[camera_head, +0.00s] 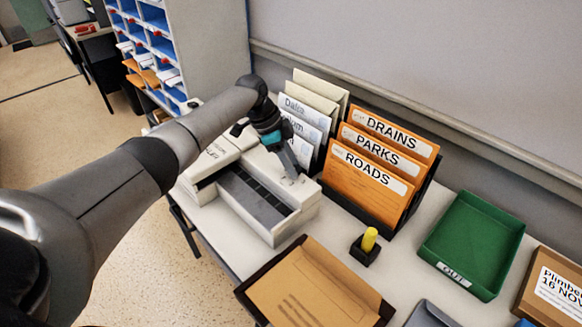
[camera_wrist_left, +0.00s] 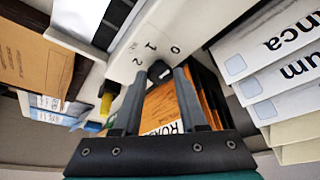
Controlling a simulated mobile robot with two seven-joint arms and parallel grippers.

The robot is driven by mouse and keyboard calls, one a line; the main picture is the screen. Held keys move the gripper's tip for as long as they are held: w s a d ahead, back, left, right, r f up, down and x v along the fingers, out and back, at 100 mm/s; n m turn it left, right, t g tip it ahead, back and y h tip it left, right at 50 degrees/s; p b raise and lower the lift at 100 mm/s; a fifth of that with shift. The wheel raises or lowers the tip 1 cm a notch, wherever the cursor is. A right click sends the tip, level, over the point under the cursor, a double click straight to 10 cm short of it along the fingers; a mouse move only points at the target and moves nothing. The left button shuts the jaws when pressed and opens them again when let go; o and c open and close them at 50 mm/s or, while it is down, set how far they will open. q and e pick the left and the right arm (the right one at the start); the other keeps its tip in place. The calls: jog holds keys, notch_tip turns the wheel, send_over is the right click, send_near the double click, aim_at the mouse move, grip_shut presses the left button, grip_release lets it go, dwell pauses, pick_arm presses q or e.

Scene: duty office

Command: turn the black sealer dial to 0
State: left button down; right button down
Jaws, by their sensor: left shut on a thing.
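The sealer (camera_head: 283,229) is a long pale machine with a dark slot on the table, left of the folder rack in the head view. My left gripper (camera_head: 290,172) reaches down to its back right end. In the left wrist view the black dial (camera_wrist_left: 158,71) sits on the sealer's pale face (camera_wrist_left: 115,58), between the tips of my left gripper's two fingers, which are shut on it. The marks 0, 1 and 2 are printed around the dial. Its pointer cannot be made out. The dial is hidden by the gripper in the head view. My right gripper is not in view.
Orange folders (camera_head: 371,170) marked DRAINS, PARKS and ROADS stand close right of the gripper, with pale envelopes (camera_head: 304,122) behind it.

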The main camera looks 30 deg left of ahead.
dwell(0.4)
pick_arm(q)
jog(key=shift+c, duration=2.2)
grip_release()
jog(key=p+v, duration=0.2)
jog(key=v, duration=1.3)
jog(key=shift+r, duration=0.15)
